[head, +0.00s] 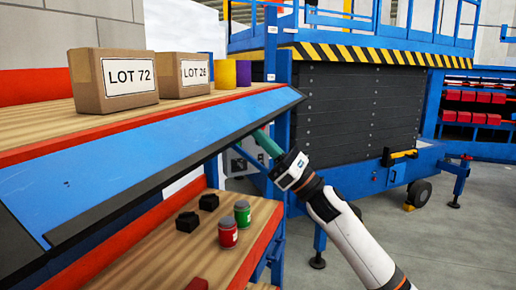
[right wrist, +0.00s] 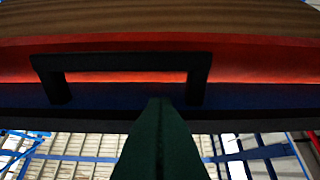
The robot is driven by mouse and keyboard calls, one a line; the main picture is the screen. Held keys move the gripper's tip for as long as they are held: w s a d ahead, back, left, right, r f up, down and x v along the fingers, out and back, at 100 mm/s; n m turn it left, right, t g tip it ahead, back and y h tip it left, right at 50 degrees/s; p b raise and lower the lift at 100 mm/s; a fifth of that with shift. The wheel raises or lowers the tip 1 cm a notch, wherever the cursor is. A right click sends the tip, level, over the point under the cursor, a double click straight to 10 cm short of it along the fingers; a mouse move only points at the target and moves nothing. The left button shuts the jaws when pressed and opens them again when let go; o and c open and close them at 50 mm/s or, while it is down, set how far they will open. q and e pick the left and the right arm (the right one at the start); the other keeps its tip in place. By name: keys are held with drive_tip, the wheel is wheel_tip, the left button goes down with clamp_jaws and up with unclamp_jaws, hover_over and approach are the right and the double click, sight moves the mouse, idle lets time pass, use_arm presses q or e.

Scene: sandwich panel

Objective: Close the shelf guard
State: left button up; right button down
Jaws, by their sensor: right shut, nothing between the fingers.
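The shelf guard (head: 150,150) is a long blue panel with a black lower edge along the front of the upper shelf. It slopes outward and down from the shelf's front. My right gripper (head: 259,134) has green fingers, shut and empty, close to the guard's lower edge near its right end. In the right wrist view the closed fingers (right wrist: 160,102) point up at a dark edge, just below a black bar handle (right wrist: 122,62) in front of a red strip. Whether they touch the edge I cannot tell. My left gripper is not in view.
Two cardboard boxes, LOT 72 (head: 113,80) and LOT 26 (head: 181,75), and yellow (head: 226,74) and purple (head: 243,74) cylinders stand on the upper shelf. The lower shelf (head: 160,262) holds red and green cans and black blocks.

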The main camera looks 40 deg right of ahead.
drive_tip(key=shift+s+d+r+b, duration=0.15)
drive_tip(key=shift+s+r+b, duration=0.1)
drive_tip(key=shift+r, duration=0.25)
drive_tip(key=shift+s+d+r+b, duration=0.15)
drive_tip(key=shift+s+r+b, duration=0.1)
drive_tip(key=shift+r, duration=0.2)
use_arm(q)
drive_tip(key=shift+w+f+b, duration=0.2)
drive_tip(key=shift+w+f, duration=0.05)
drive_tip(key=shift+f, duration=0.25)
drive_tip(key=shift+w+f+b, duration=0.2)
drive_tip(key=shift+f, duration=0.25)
use_arm(e)
wheel_tip(320, 180, up, 10)
drive_tip(key=shift+s+f, duration=0.2)
drive_tip(key=shift+s, duration=0.05)
drive_tip(key=shift+s+d, duration=0.1)
drive_tip(key=shift+d, duration=0.1)
drive_tip(key=shift+f, duration=0.1)
